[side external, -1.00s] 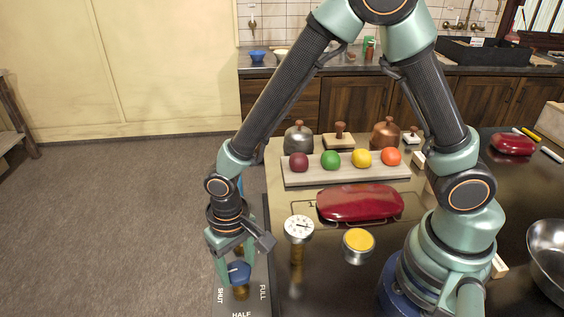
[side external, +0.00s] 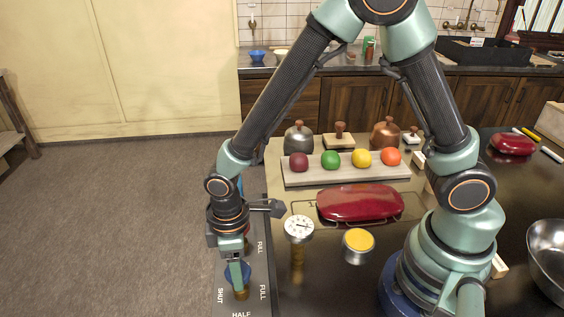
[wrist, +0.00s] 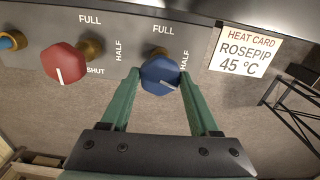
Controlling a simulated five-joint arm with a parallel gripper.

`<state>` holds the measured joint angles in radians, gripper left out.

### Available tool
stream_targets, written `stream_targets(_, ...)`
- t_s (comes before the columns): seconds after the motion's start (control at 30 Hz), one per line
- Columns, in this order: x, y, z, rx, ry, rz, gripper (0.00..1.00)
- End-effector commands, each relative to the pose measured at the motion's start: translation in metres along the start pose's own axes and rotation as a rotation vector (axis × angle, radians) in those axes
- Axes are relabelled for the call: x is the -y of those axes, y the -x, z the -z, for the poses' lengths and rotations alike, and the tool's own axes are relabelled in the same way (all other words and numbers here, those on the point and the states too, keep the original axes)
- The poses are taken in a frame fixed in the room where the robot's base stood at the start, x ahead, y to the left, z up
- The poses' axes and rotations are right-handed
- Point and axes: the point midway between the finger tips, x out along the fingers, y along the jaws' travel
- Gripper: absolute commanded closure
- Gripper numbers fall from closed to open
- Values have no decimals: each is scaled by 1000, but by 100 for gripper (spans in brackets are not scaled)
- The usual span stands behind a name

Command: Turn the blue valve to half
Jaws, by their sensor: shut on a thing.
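The blue valve (wrist: 158,72) is a faceted knob on a brass stem in the wrist view, with a white pointer mark near its lower right edge. Its FULL label (wrist: 163,30) is above it and its HALF label (wrist: 184,60) is to its right. Its SHUT label is hidden there, but shows left of the knob in the side view (side external: 220,296). My gripper (wrist: 160,78) has one finger on each side of the knob and is shut on it. In the side view my gripper (side external: 236,280) points down and a finger covers much of the blue valve (side external: 246,273).
A red valve (wrist: 66,63) is beside the blue one on the same dark panel. A round dial (side external: 299,228), a yellow-topped tin (side external: 358,245) and a red lidded dish (side external: 360,203) stand on the counter nearby.

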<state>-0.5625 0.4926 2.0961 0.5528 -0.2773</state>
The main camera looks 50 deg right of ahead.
Motion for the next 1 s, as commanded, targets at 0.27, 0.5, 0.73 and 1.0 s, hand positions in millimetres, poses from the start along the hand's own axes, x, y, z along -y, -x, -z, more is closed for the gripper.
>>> stream_targets(0.27,0,1,0,1,199,0,94)
stream_targets(0.5,0,1,0,1,300,0,94)
stream_targets(0.73,0,1,0,1,336,0,94)
stream_targets(1.0,0,1,0,1,339,0,94)
